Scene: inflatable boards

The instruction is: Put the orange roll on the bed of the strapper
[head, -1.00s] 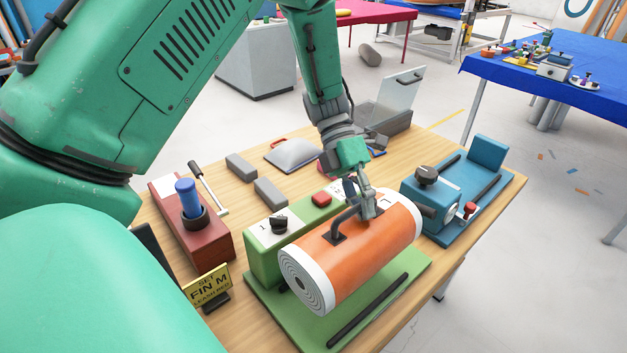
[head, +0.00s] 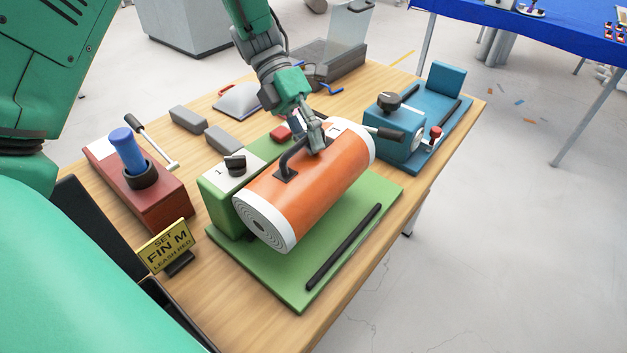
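The orange roll (head: 318,190) has white ends and a dark handle (head: 288,160) on top. It lies lengthwise over the green bed (head: 285,285) of a green machine (head: 215,197), in front of its housing. I cannot tell whether its underside touches the bed. No label marks the strapper; a blue machine (head: 400,140) with its own bed stands beyond the roll's far end. My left gripper (head: 317,145) is at the far part of the handle with its fingers closed about it; the grip is partly hidden. My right gripper is not in view.
A black bar (head: 343,247) lies along the bed's front. A red block with a blue-handled tool (head: 127,150), a yellow sign (head: 166,246), grey blocks (head: 188,119) and a grey pouch (head: 238,100) share the wooden table. Open floor lies right of the table.

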